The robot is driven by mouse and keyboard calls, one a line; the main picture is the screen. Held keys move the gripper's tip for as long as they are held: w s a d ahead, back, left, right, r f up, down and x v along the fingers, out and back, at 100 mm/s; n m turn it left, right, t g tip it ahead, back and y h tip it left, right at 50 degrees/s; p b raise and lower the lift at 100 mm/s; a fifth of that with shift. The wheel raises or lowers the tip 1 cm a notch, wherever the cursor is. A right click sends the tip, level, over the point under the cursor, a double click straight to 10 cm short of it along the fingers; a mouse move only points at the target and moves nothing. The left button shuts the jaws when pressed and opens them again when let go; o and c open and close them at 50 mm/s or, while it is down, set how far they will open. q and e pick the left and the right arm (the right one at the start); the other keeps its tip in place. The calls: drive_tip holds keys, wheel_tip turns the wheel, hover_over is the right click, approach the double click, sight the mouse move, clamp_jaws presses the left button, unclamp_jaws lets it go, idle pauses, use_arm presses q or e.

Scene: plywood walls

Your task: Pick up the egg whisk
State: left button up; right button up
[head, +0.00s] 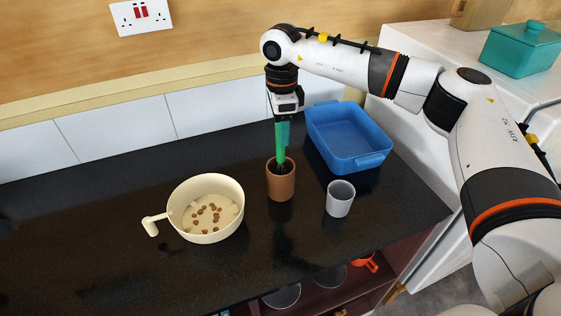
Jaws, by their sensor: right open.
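The egg whisk (281,146) has a green handle and a dark wire end. It stands nearly upright in the brown cup (281,185) on the dark counter, handle up, with its lower end hidden inside the cup. My right gripper (284,121) points down from above, at the upper part of the whisk's handle. Its jaws are open, and the top of the handle is hidden at the gripper. I cannot tell whether a finger touches the handle. My left gripper is not in view.
A cream pot (237,226) with small brown pieces stands left of the cup. A grey cup (340,199) and a blue tray (381,160) stand to the right. The counter's left part is clear. A teal lidded box (522,52) sits on a white surface.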

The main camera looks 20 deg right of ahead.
sight(281, 158)
drive_tip(key=shift+f, duration=1.2)
clamp_jaws()
